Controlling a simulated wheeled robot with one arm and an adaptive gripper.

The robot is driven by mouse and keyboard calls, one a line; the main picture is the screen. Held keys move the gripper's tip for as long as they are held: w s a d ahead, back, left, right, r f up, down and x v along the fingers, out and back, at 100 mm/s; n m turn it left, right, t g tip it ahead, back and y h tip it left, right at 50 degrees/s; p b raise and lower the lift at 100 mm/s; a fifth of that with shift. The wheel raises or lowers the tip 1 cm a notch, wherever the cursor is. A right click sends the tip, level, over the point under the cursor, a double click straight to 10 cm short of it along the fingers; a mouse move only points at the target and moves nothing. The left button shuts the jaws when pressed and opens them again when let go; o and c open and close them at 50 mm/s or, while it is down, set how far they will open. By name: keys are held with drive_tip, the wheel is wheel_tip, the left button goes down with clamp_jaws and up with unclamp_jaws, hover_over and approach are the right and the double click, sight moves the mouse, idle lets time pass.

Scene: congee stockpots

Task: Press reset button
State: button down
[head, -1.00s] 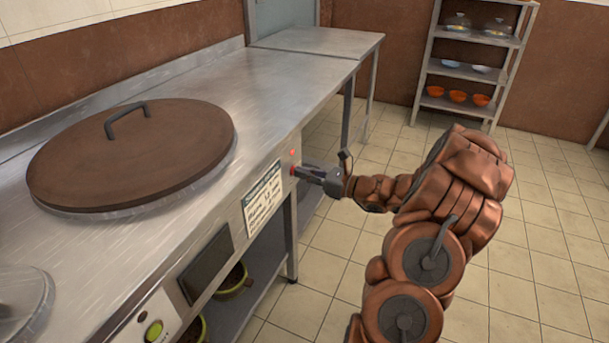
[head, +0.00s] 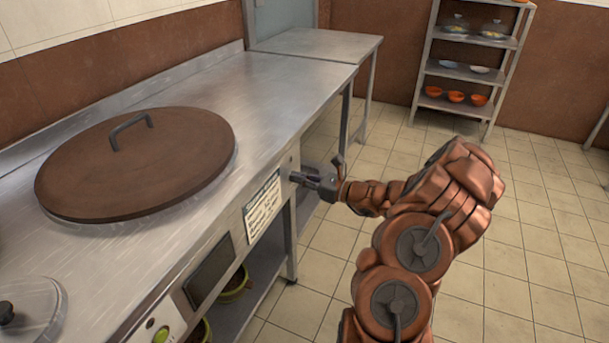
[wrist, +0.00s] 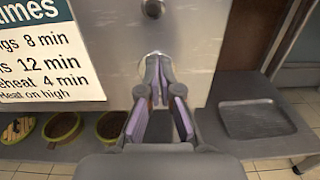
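My gripper (head: 293,177) is at the front panel of the steel counter, just right of the white label. In the wrist view its two fingers (wrist: 158,62) come together at the tips and look shut, with nothing seen between them. The tips are at a round, pale metal fitting (wrist: 154,54) on the panel, likely the reset button's collar. The tips hide the button itself, and I cannot tell whether it is pressed in. A small dark round lamp (wrist: 153,8) sits above it, unlit.
A brown-lidded pot (head: 140,170) is set in the counter (head: 285,80). The white label (head: 263,208) lists times. Below is a shelf with bowls (wrist: 62,126) and a dark tray (wrist: 257,119). A rack (head: 468,72) stands at the back. The tiled floor at right is clear.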

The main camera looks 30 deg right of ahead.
drive_tip(key=shift+w+a, duration=0.15)
drive_tip(key=shift+a, duration=0.15)
drive_tip(key=p+v, duration=0.4)
drive_tip(key=v, duration=1)
drive_tip(key=shift+d, duration=0.35)
